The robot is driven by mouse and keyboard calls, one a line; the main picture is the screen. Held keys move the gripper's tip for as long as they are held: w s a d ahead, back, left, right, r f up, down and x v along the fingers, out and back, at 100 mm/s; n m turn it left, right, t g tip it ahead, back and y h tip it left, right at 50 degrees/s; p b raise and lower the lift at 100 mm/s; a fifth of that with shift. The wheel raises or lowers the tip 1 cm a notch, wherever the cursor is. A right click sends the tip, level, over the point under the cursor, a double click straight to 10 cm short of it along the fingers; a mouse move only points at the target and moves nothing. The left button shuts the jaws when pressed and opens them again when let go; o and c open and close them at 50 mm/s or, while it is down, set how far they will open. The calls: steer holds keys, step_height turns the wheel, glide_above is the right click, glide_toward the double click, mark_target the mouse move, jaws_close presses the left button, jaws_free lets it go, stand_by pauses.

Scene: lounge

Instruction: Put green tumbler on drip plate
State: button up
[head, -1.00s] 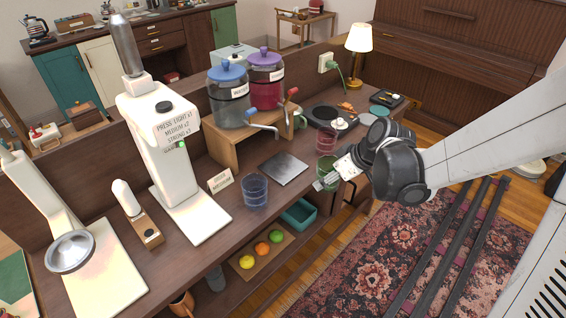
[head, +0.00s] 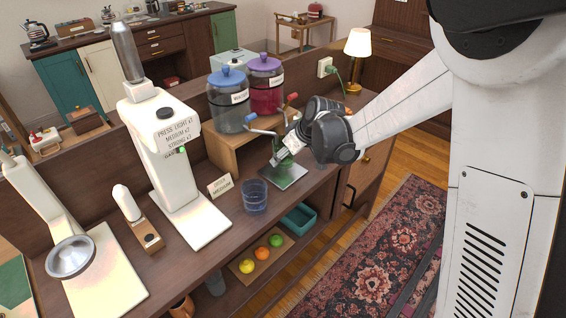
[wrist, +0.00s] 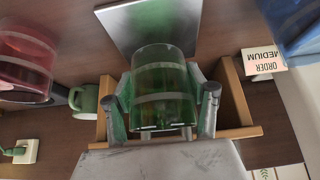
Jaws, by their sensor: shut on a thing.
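The green tumbler (head: 284,160) is upright between the fingers of my gripper (head: 284,150). In the wrist view the two fingers (wrist: 163,108) flank the clear green tumbler (wrist: 163,75) on both sides. The drip plate (head: 293,180) is a flat square metal plate on the counter. It also shows in the wrist view (wrist: 125,28), partly behind the tumbler, with a green tint on it. The tumbler overlaps the plate's far part in the head view. I cannot tell whether its base touches the plate.
The wooden stand (head: 228,152) with the blue-lidded (head: 228,105) and purple-lidded dispensers (head: 265,90) is close behind my gripper. A blue tumbler (head: 255,196) and an order sign (head: 220,185) stand left of the plate. A red tumbler (wrist: 25,60) shows in the wrist view.

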mark_target(283, 163)
steer(key=shift+w+a+f, duration=0.1)
steer(key=shift+a+f, duration=0.05)
steer(key=shift+f, duration=0.75)
steer(key=shift+w+a+f, duration=0.1)
steer(key=shift+f, duration=0.75)
steer(key=shift+f, duration=0.1)
steer(key=shift+f+b, duration=0.1)
steer(key=shift+b, duration=0.2)
steer(key=o, duration=1.4)
